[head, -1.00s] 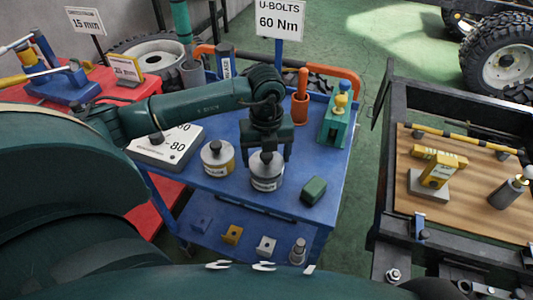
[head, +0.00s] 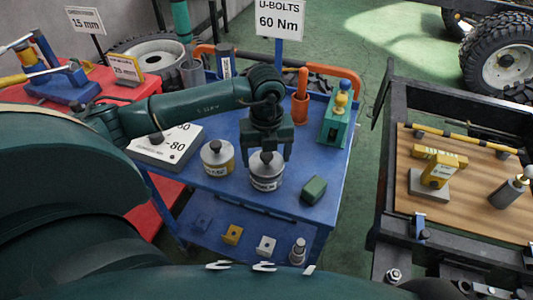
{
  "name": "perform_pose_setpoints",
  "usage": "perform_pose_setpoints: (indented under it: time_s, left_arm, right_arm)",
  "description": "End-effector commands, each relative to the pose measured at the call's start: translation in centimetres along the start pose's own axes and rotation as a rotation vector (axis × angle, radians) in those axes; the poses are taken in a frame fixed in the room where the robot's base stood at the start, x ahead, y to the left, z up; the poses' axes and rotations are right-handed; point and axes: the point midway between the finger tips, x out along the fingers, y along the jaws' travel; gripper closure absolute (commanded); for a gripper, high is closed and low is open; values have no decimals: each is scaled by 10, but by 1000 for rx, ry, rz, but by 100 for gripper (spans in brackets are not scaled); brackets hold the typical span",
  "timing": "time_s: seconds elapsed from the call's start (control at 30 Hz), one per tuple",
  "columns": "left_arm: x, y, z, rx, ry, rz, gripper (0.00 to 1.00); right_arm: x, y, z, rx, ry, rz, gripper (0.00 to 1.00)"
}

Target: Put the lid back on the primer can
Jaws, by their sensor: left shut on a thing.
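Two small round cans with grey tops and dark knobs stand side by side on the blue cart (head: 228,197). The left can (head: 217,160) has a yellowish label. The right can (head: 266,181) has a pale label; I cannot read which is the primer. My left gripper (head: 267,156) points down over the right can and is shut on the dark knob of its lid (head: 265,167). The lid sits level at the can's top; I cannot tell whether it is fully seated. The fingers partly hide the lid's far side. My right gripper is not in view.
A green block (head: 313,190) lies right of the cans. A white box marked 80 (head: 165,150) is left. An orange-red holder (head: 300,105) and a teal stand (head: 334,122) are behind on the right. The cart's front is mostly bare.

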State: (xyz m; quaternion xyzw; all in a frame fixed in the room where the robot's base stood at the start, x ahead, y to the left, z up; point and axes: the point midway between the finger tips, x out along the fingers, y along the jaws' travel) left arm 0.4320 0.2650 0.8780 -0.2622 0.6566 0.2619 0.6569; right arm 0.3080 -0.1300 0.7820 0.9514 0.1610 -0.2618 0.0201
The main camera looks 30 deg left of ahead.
Motion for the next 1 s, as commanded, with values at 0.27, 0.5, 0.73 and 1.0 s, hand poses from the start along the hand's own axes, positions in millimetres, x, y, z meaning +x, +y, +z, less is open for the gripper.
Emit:
perform_pose_setpoints:
  time_s: [0.27, 0.5, 0.73, 1.0]
  left_arm:
    - [2, 0, 0, 0, 0, 0, 46]
    - [2, 0, 0, 0, 0, 0, 46]
    - [2, 0, 0, 0, 0, 0, 46]
    - [2, 0, 0, 0, 0, 0, 18]
  right_arm:
    - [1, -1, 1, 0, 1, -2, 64]
    - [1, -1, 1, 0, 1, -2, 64]
    - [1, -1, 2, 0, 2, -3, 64]
    - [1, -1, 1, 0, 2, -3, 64]
